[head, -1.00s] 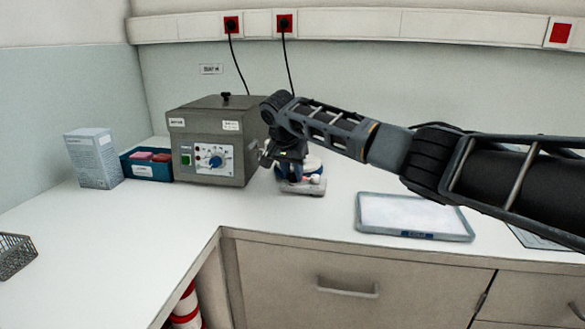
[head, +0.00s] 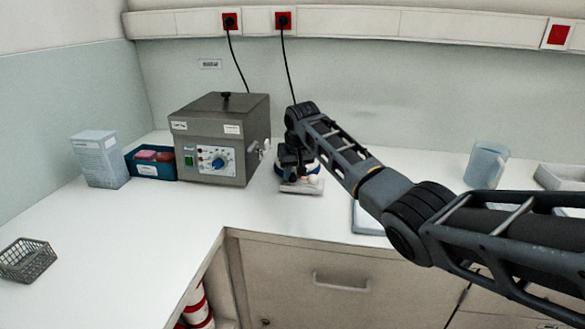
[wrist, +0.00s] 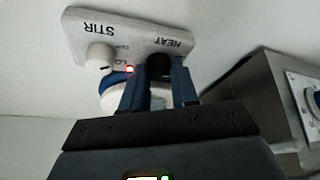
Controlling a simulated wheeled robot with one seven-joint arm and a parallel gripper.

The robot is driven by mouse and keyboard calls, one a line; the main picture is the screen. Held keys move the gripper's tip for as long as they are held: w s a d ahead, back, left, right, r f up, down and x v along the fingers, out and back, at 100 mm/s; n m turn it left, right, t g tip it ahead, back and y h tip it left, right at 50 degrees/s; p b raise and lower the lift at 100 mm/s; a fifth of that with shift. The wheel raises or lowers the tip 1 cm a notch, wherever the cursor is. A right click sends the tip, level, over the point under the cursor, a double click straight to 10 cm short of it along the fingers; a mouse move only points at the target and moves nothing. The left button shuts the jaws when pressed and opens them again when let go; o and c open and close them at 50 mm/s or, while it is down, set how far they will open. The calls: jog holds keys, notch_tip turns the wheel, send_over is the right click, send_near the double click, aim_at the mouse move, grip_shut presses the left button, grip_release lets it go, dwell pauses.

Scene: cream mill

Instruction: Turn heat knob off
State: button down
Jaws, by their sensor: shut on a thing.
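The hotplate stirrer (head: 302,186) stands on the bench to the right of the grey box, partly hidden by my arm in the head view. In the wrist view its pale front panel (wrist: 140,42) appears upside down, with the words STIR and HEAT. The black heat knob (wrist: 158,66) sits under the HEAT label, between my blue fingertips. The white stir knob (wrist: 100,55) is beside it, and a small red light (wrist: 130,69) glows between them. My gripper (wrist: 159,82) is shut on the heat knob. The knob's pointer is not visible.
The grey mill-like box (head: 222,140) with a blue dial stands close to the left of the stirrer. A blue bin (head: 150,168), a carton (head: 100,160) and a wire basket (head: 27,262) lie further left.

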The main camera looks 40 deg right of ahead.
jog(key=shift+d+n+y, duration=0.1)
jog(key=shift+n+y, duration=0.5)
jog(key=shift+n, duration=1.1)
jog(key=c, duration=0.9)
grip_release()
jog(key=shift+o, duration=0.2)
jog(key=shift+s+r, duration=0.1)
jog(key=v, duration=0.7)
jog(key=shift+s+r, duration=0.2)
jog(key=shift+s, duration=0.05)
